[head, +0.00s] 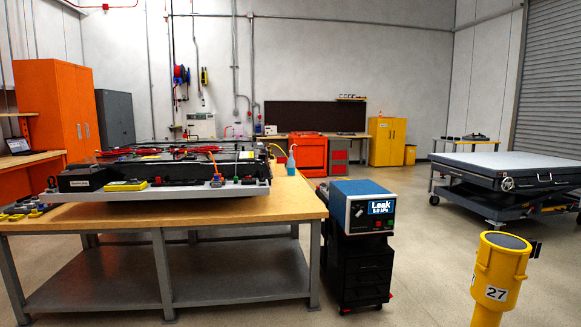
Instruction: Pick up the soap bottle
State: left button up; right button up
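A small bottle (291,168) with a blue lower part and a thin nozzle on top stands upright at the back right of the wooden workbench (290,203). It looks like the soap bottle, but it is too small to read any label. It is just right of the battery pack (130,178). Neither of my grippers is in view.
A leak tester (355,212) on a black drawer cart (361,268) stands by the bench's right end. A yellow post (497,270) marked 27 is at the front right. A lift table (500,170) stands behind it. Floor between cart and post is clear.

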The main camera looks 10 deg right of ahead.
aim_at(290, 162)
jog(key=z, duration=2.65)
jog(key=i, duration=4.65)
jog(key=u, duration=2.65)
jog(key=i, duration=3.55)
